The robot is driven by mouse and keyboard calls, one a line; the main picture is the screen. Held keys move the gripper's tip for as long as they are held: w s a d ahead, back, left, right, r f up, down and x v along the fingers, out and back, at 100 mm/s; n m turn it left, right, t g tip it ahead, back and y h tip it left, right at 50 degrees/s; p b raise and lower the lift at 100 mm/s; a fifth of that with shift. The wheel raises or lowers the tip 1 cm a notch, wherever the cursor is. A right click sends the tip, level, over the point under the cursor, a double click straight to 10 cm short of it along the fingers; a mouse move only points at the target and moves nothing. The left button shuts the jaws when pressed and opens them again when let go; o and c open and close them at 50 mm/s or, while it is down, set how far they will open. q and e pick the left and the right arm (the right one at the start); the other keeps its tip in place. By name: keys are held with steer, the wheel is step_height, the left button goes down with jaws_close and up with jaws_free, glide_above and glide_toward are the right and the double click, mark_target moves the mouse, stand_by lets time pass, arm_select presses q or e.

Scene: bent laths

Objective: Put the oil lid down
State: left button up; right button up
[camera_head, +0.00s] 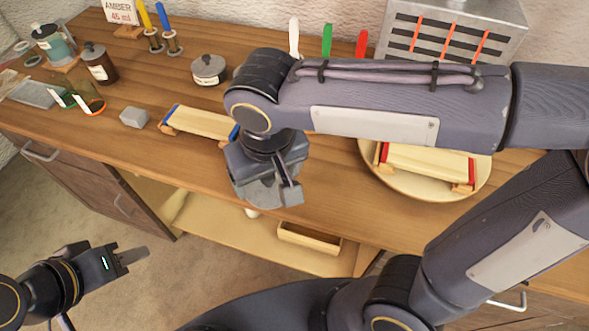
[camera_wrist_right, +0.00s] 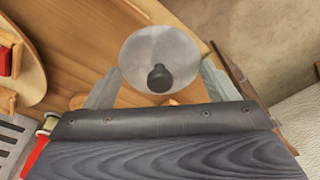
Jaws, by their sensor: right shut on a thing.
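The oil lid (camera_wrist_right: 150,48) is a round grey disc with a black knob. In the right wrist view it sits between the two fingers of my right gripper (camera_wrist_right: 162,78), which is shut on it. In the head view my right gripper (camera_head: 270,192) hangs near the front edge of the wooden worktop, and my arm and hand hide most of the lid there. My left gripper (camera_head: 127,257) is low at the left, in front of the cabinet and away from the worktop. I cannot tell whether its fingers are apart.
A wooden form with blue ends (camera_head: 200,122) lies left of my right gripper. A slotted metal box (camera_head: 455,28) stands behind.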

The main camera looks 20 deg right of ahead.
steer(key=w+d+f, duration=0.2)
steer(key=w, duration=0.1)
steer(key=w+d+f, duration=0.2)
steer(key=w+f, duration=0.1)
steer(key=w+d+f, duration=0.2)
steer(key=w+f, duration=0.1)
steer(key=shift+d, duration=0.1)
steer(key=shift+w+d+f, duration=0.1)
steer(key=shift+w+f, duration=0.05)
steer(key=shift+f, duration=0.85)
steer(key=shift+w+d+f, duration=0.1)
steer(key=shift+w+f, duration=0.05)
steer(key=shift+f, duration=0.8)
steer(key=shift+f, duration=0.15)
steer(key=o, duration=0.9)
